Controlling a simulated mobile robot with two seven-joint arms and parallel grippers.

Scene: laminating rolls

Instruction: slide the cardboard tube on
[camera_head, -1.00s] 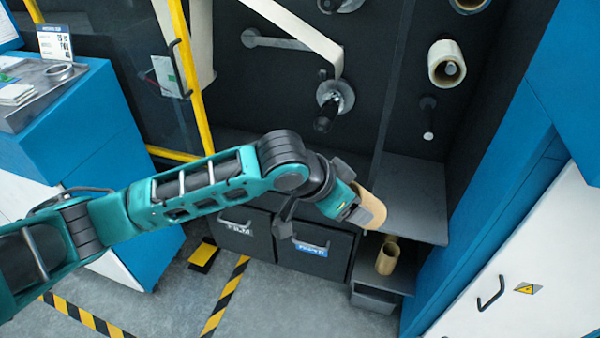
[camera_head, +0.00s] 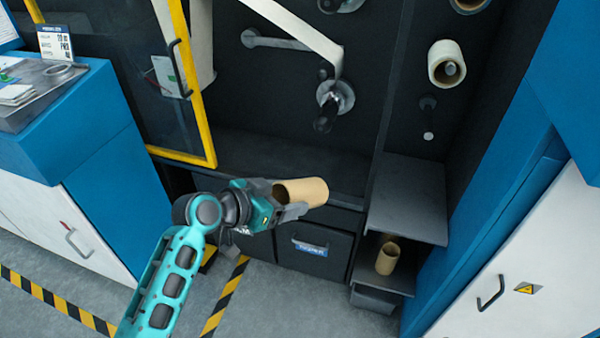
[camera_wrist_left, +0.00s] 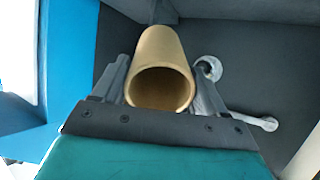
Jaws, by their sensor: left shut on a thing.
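My left gripper (camera_head: 285,203) is shut on a brown cardboard tube (camera_head: 305,190), held in front of the dark machine above the drawers. The tube lies roughly level in the head view, its open end to the left. In the left wrist view the tube (camera_wrist_left: 162,68) sits between the two fingers (camera_wrist_left: 160,95), its near open end facing the camera. A metal spindle with a dark end (camera_head: 332,100) sticks out of the machine's back panel, above and right of the tube and apart from it. My right gripper is not in view.
Another cardboard tube (camera_head: 387,258) stands on a low shelf at right, under a grey shelf (camera_head: 408,205). A pale roll (camera_head: 446,65) sits on a holder above. A white strip (camera_head: 300,28) runs down to the spindle. A yellow-framed door (camera_head: 190,85) stands at left.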

